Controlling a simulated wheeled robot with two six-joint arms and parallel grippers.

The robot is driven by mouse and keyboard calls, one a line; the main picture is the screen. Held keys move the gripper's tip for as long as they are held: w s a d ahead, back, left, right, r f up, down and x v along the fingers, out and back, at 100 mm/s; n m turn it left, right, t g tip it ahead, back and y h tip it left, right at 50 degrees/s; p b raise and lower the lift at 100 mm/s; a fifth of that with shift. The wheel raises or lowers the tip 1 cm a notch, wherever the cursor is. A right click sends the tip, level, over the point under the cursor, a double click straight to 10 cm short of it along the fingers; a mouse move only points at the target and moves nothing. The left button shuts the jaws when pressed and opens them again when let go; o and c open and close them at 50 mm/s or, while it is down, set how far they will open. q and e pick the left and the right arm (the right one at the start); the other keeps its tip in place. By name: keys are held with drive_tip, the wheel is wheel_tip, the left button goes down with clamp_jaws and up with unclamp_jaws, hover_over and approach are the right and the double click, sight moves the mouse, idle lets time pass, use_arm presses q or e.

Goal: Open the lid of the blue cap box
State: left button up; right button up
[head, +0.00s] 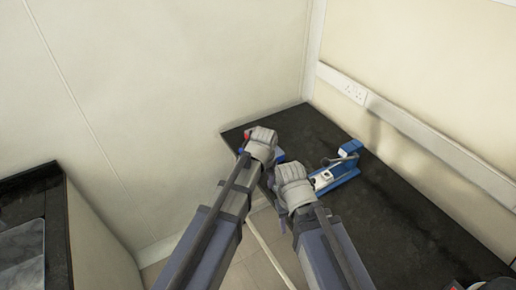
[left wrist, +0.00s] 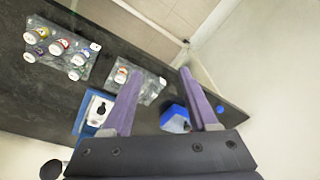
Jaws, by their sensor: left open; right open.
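A blue device (head: 337,176) with a white panel stands right of my grippers on the dark counter (head: 400,215). Clear racks of capped vials (left wrist: 60,50), (left wrist: 138,82) lie on the counter in the left wrist view. Walls bound the back and right. Another dark counter (head: 30,200) is at left.

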use_arm(q)
drive_tip(key=w+n+t+h, duration=0.1)
drive_tip(key=w+t, duration=0.2)
drive_tip(key=w, duration=1.9)
drive_tip(key=b+x, duration=0.7)
drive_tip(key=b, duration=0.1)
drive_tip(key=shift+a+f, duration=0.35)
drive_tip(key=shift+f, duration=0.1)
drive_tip(key=shift+r, duration=0.1)
clamp_jaws()
